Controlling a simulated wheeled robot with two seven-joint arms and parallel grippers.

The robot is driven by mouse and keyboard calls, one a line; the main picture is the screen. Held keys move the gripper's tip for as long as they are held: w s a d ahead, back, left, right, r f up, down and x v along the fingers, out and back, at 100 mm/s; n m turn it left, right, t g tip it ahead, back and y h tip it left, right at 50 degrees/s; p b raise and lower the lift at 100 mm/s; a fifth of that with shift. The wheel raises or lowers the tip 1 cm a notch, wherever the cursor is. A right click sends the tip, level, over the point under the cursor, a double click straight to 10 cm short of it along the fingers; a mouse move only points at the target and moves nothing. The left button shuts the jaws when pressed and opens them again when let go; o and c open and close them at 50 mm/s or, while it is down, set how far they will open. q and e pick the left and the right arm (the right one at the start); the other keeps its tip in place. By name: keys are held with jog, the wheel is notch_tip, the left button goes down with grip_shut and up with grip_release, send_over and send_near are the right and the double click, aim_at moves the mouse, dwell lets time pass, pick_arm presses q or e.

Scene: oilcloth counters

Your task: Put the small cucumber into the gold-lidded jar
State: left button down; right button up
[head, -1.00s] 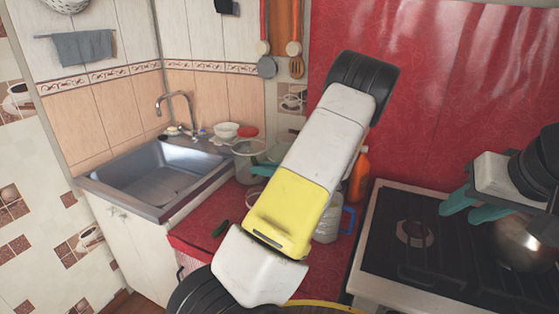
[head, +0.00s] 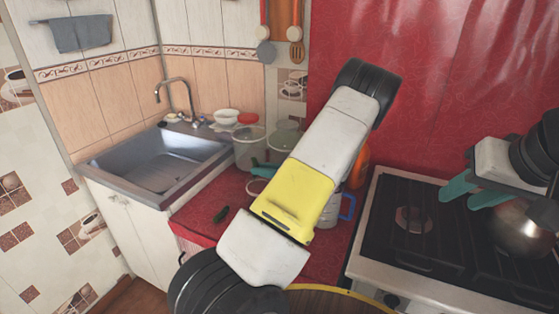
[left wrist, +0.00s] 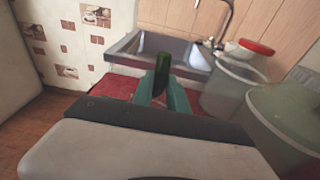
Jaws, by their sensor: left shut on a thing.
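A small dark green cucumber (left wrist: 162,74) stands upright between the teal fingers of my left gripper (left wrist: 163,95) in the left wrist view; the gripper is shut on it. In the head view my left gripper (head: 259,167) shows partly behind my own arm, near the clear jars, and the held cucumber cannot be made out. Another small dark green thing (head: 220,214) lies on the red counter. No gold lid can be made out on any jar. My right gripper (head: 459,204) is open and empty over the stove.
A clear jar (head: 248,152) and a greenish clear jar (head: 285,141) stand right of the sink (head: 150,172). A white bowl (head: 227,116) and a red lid (head: 248,119) are behind. The stove (head: 390,262) holds a metal pot (head: 520,238). The front-left red counter (head: 200,207) is mostly clear.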

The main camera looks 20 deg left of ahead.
pick_arm(q)
jog(key=c, duration=1.2)
grip_release()
jog(key=shift+c, duration=0.2)
jog(key=d+r, duration=0.1)
jog(key=d, duration=0.6)
jog(key=shift+s+d, duration=0.2)
jog(key=shift+d, duration=0.2)
